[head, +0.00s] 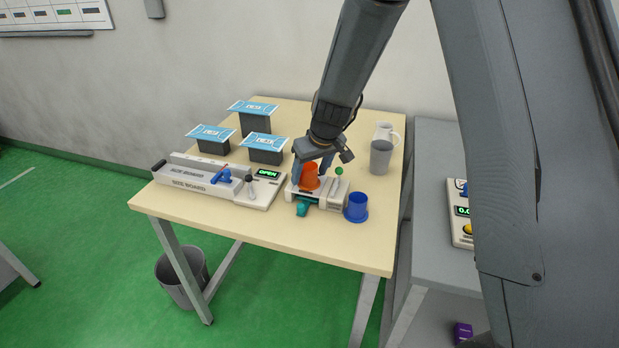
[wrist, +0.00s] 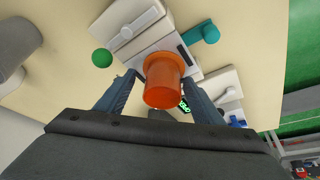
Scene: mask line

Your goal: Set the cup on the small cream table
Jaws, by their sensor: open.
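An orange cup-like piece (head: 309,178) with a wide flange at its lower end stands on a white-grey device (head: 330,193) on the cream table (head: 262,226). My gripper (head: 312,174) is open, pointing down, with its fingers on either side of the orange piece. In the wrist view the orange piece (wrist: 163,82) sits between the open fingers (wrist: 160,88); contact cannot be told. A similar blue cup (head: 356,208) stands on the table just right of the device. A grey cup (head: 381,158) and a white mug (head: 386,132) stand at the back right.
A long size board device (head: 215,183) lies left of the gripper. Several dark blocks topped with blue masks (head: 265,148) stand behind it. A grey table (head: 430,200) with another device (head: 460,213) adjoins on the right. The table's front strip is clear.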

